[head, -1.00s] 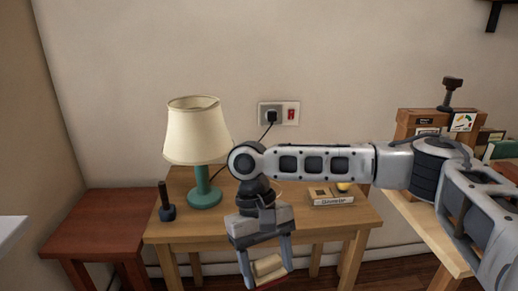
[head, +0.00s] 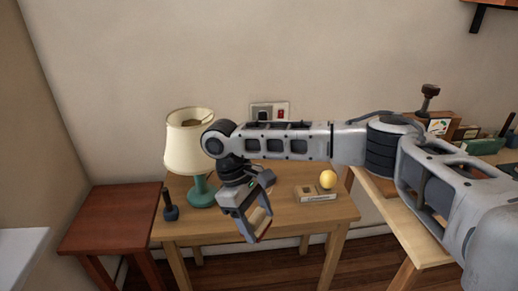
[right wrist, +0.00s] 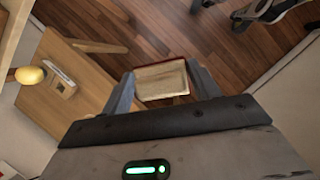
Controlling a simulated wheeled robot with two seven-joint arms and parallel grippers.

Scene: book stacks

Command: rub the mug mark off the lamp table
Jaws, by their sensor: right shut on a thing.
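The lamp table (head: 300,214) is light wood and stands against the wall, with a teal lamp with a cream shade (head: 189,142) on its left part. My right gripper (head: 256,230) is shut on a flat cream pad with a red edge. In the right wrist view the pad (right wrist: 162,78) sits between both fingers, with floor behind it. In the head view the gripper hangs at the table's front edge, tilted. I cannot make out the mug mark; my arm and gripper cover part of the tabletop. My left gripper is not in view.
A dark blue-based peg-like object (head: 170,212) stands left of the lamp. A red-brown table (head: 110,215) stands left, and another wooden table (head: 400,220) right.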

